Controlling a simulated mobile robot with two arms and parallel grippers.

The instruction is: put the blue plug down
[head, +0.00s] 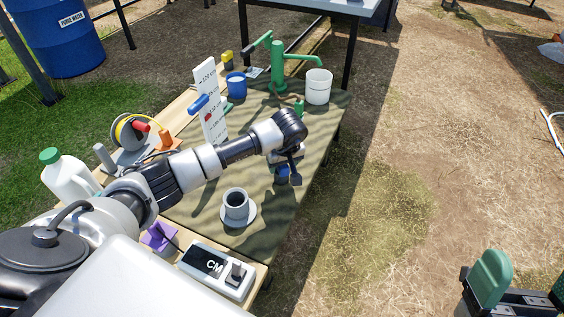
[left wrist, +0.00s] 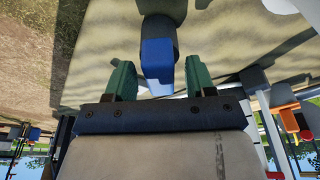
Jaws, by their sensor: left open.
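The blue plug (left wrist: 157,62) has a bright blue end and a dark grey body. In the left wrist view it sits between and just beyond the green fingertips of my left gripper (left wrist: 160,82), which is open with visible gaps on both sides. In the head view a dark blue piece, likely the plug (head: 282,174), shows beside my left gripper (head: 291,167) near the right edge of the table mat (head: 215,222). The arm partly hides it, and I cannot tell whether its underside touches the mat. My right gripper (head: 522,287) is at the lower right over the ground, open and empty.
A white gauge board (head: 209,85), blue cup (head: 236,86), green pump (head: 278,70) and white bucket (head: 318,87) stand farther back. Mat beside the saucer is clear.

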